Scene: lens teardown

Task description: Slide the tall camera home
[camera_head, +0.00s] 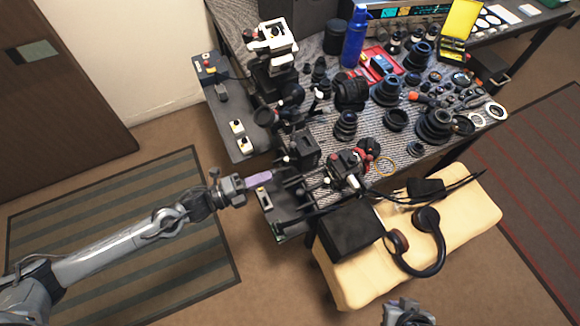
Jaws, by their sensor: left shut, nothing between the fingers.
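A tall, dark, boxy camera (304,148) stands upright at the near-left edge of the workbench, by a dark rail assembly (290,192); I take it for the tall camera. My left gripper (257,180) reaches in from the left, just left of the rails and below the camera in the picture. It is shut, with a lilac piece showing at its tip. I cannot tell whether it touches the rails or the camera. My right gripper (408,313) shows only partly at the bottom edge; its fingers are not clear.
The bench is crowded with lenses and rings (385,92), and a blue bottle (355,40). A white-topped device (271,42) stands at the back left. A cream padded bench (465,205) in front holds a black box (350,230) and headphones (427,240). Floor at left is open.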

